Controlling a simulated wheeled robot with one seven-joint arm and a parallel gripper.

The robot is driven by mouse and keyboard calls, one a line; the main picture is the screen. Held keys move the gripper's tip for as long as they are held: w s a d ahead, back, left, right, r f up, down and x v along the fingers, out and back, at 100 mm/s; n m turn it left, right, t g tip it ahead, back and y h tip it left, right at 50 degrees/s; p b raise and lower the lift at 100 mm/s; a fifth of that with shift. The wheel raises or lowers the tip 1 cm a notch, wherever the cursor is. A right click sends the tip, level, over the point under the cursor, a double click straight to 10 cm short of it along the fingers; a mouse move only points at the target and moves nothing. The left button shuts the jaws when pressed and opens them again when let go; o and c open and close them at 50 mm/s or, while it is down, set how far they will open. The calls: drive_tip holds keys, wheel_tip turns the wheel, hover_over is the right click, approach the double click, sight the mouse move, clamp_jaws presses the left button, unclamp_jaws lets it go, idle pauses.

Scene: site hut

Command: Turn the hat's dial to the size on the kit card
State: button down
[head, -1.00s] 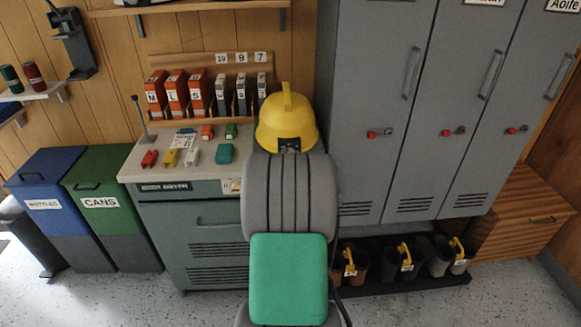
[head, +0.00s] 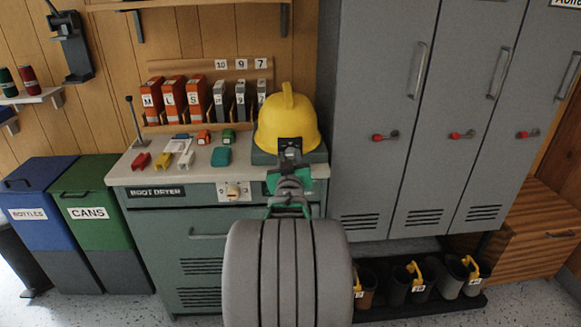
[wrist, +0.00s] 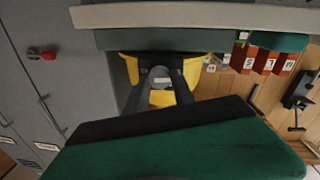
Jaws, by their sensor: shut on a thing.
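The yellow hard hat (head: 287,112) sits on the right end of the boot dryer's top, beside the lockers. My gripper (head: 289,149) is at the hat's near lower edge. In the wrist view my gripper's two dark fingers (wrist: 160,76) close in on a small grey part, the hat's dial (wrist: 160,71), in front of the yellow shell (wrist: 129,66). The gripper is shut on the dial. The fingers cover much of it, and no size mark on it can be read. A small pale card (head: 180,144) lies on the bench; its writing is too small to read.
The boot dryer (head: 168,213) carries small coloured items. Behind them stand orange boxes (head: 176,98) marked M, L, S and grey numbered ones (head: 220,101). Grey lockers (head: 375,100) rise close on the right. Boots (head: 397,287) stand on a low rack.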

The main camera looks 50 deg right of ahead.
drive_tip(key=shift+f+n+b, duration=0.15)
drive_tip(key=shift+n+b, duration=0.3)
drive_tip(key=shift+n, duration=0.05)
drive_tip(key=c, duration=1)
unclamp_jaws()
drive_tip(key=shift+c, duration=0.2)
drive_tip(key=v, duration=0.7)
drive_tip(key=shift+s+a, duration=0.2)
drive_tip(key=shift+a, duration=0.1)
